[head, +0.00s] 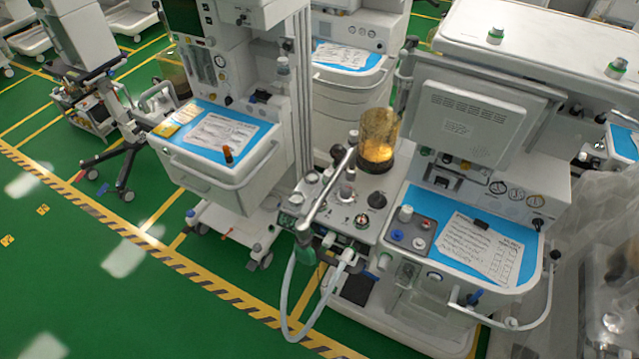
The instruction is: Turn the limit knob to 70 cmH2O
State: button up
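The breathing-system block (330,235) of the front anaesthesia cart is right of centre. A black round knob (377,200) stands on its top, in front of the amber canister (378,140). The scale, the pointer and the cmH2O figures are too small to read. My gripper is not in view, and nothing is seen touching the block.
A grey tube (290,290) hangs in a loop from the block's front. A slanting metal bar (328,192) crosses its left part. The cart's blue worktop (428,197), with a paper sheet (478,248) and a rail, lies to the right. Another cart (215,175) stands left. Green floor is free front left.

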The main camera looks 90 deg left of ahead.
aim_at(346, 189)
jog(key=k, duration=1.8)
jog(key=u, duration=1.6)
jog(key=i, duration=0.9)
